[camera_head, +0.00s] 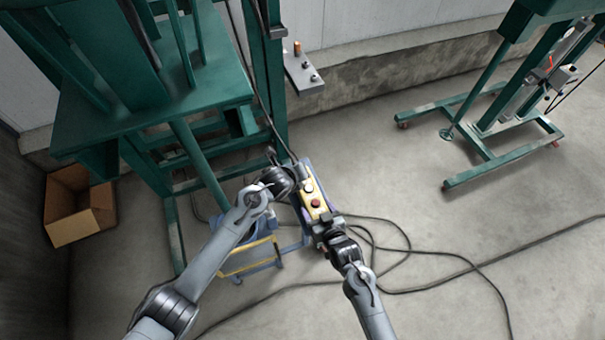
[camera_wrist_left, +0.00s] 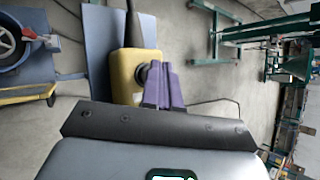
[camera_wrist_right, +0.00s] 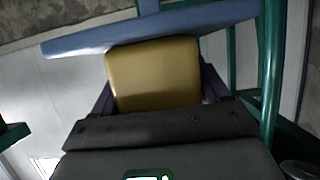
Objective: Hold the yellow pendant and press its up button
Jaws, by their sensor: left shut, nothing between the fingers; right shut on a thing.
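The yellow pendant (camera_head: 310,189) is upright-lengthwise near the middle of the head view, with a red button and other buttons on its face. My right gripper (camera_head: 322,217) is shut on its lower end. In the right wrist view the pendant's yellow body (camera_wrist_right: 152,75) lies between the purple fingers. My left gripper (camera_head: 296,174) is beside the pendant's upper part. In the left wrist view its purple fingers (camera_wrist_left: 161,68) are together and empty, beside a dark round button on the pendant (camera_wrist_left: 123,72). Whether they touch the button I cannot tell.
A blue stand with a yellow bar (camera_head: 250,259) is below and behind the pendant. A green steel frame (camera_head: 165,95) fills the upper left. A cardboard box (camera_head: 75,222) stands at the left. Black cables (camera_head: 440,287) lie on the floor. A wheeled green frame (camera_head: 470,150) stands right.

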